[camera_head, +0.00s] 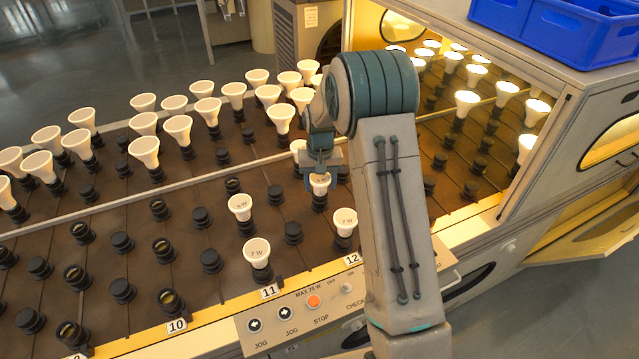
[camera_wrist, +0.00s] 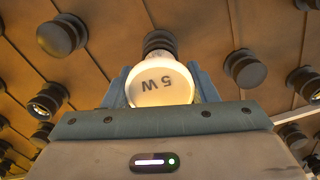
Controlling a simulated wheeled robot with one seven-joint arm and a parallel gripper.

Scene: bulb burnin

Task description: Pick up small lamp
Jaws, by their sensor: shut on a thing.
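A small white lamp (camera_head: 319,181) is between the fingers of my gripper (camera_head: 321,168) in the head view. Other small lamps stand in sockets nearby: one to the left (camera_head: 240,205), one marked "7 W" (camera_head: 257,252), and another "7 W" (camera_head: 344,222) to the right.
Rows of larger white lamps (camera_head: 178,128) stand behind on the brown rack. Empty dark sockets (camera_head: 293,232) surround my gripper. A lit chamber with glowing lamps (camera_head: 467,100) is at the right, with a blue crate (camera_head: 545,35) on top. A control panel (camera_head: 300,312) lies at the front edge.

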